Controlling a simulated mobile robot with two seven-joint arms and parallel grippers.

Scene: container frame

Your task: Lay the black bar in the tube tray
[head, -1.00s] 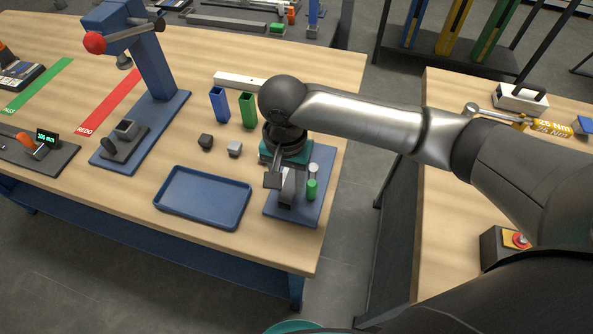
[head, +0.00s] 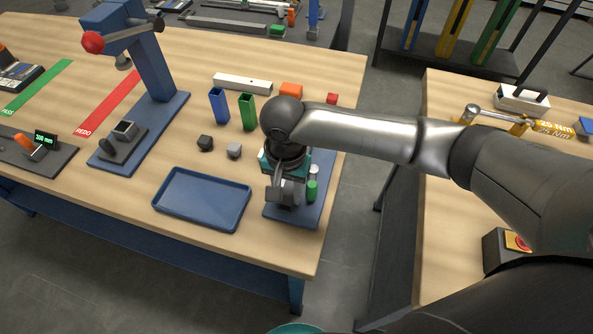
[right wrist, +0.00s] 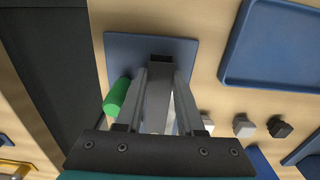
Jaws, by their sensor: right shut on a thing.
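The blue tray (head: 190,213), which I take to be the tube tray, lies empty near the front edge of the bench. My right gripper (head: 287,192) is to its right, low over a blue base plate (head: 313,219). In the right wrist view the fingers (right wrist: 160,105) are on either side of a dark grey bar (right wrist: 159,92) with a darker end, and are shut on it. It seems to be the black bar; whether it touches the plate is unclear. A corner of the tray (right wrist: 275,72) shows there too. My left gripper is out of view.
A green cylinder (head: 312,190) stands close beside the right gripper. Behind are a black cube (head: 205,143), a grey cube (head: 234,150), a blue holder (head: 218,106) and a green holder (head: 247,112). The blue press stand (head: 155,75) is at the left.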

